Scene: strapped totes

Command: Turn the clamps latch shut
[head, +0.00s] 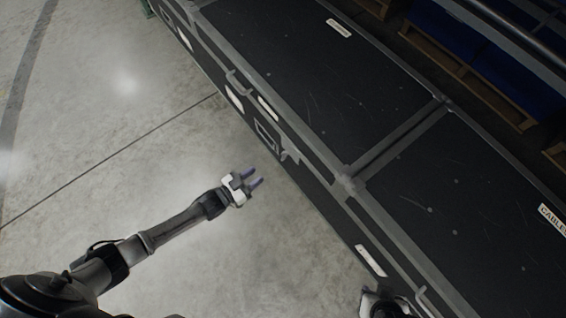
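Two black cases with grey metal edges stand end to end. The near case (450,225) has a lid label reading "CABLES" (552,220). The far case (305,75) has a lid label (339,28) too small to read for certain. On the far case's front are a grey latch (290,155) and a second grey fitting (237,80); I cannot tell whether either is shut. My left gripper (256,176) is open and empty, its two purple fingers apart, pointing at the far case's front without touching it. My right gripper (372,302) is partly in view at the bottom edge, its fingers hidden.
A dark recessed handle (266,134) and white labels (370,260) are on the case fronts. Blue totes (455,38) on wooden pallets (440,58) stand behind the cases. The concrete floor (110,110) to the left is clear.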

